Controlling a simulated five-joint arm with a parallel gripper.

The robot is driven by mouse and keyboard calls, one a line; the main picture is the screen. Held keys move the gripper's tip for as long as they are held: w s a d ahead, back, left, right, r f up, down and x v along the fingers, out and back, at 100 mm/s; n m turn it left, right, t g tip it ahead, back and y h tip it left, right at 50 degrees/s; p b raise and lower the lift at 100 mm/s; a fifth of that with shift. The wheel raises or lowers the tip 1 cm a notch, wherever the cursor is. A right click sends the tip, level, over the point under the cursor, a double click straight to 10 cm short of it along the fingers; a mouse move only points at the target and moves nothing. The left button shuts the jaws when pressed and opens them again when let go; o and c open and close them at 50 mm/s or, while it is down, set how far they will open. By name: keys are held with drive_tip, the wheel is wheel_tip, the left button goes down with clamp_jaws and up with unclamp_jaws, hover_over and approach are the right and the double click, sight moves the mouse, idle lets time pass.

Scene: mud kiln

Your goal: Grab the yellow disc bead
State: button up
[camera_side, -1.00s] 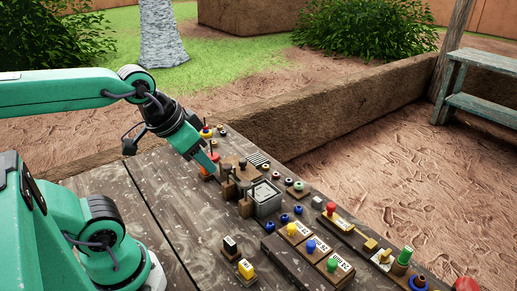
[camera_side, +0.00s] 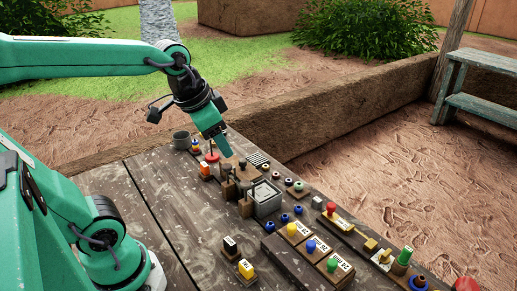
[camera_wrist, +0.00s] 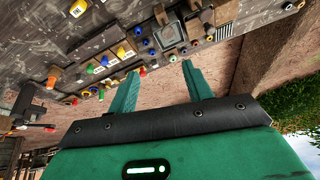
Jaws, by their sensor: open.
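A small yellow disc-like piece (camera_side: 195,142) shows on a little post with blue at the far end of the table in the side view. I cannot tell for sure whether either is the yellow disc bead. My gripper (camera_side: 225,153) is above the far part of the table, right of the post. In the wrist view, my gripper's two fingers (camera_wrist: 160,70) are apart with nothing between them.
A grey cup (camera_side: 181,141) stands left of the post. A red-topped piece (camera_side: 212,157), an orange block (camera_side: 206,170) and a grey box (camera_side: 266,200) are close by. A mud wall (camera_side: 300,128) runs behind.

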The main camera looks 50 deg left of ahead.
drive_tip(key=w+a+m+g, duration=0.1)
drive_tip(key=w+a+m, duration=0.2)
drive_tip(key=w, duration=0.5)
drive_tip(key=m+g, duration=0.4)
drive_tip(key=m, duration=0.5)
hover_over(266, 161)
drive_tip(key=s+d, duration=0.2)
drive_tip(key=f, duration=1.8)
drive_tip(key=shift+w+d+f, duration=0.2)
drive_tip(key=shift+w+f, duration=0.05)
drive_tip(key=shift+f, duration=0.1)
drive_tip(key=shift+f, duration=0.15)
drive_tip(key=shift+f, duration=1.15)
drive_tip(key=shift+s+f, duration=0.1)
drive_tip(key=shift+f, duration=0.05)
drive_tip(key=shift+s+d+f, duration=0.1)
drive_tip(key=shift+f, duration=2.35)
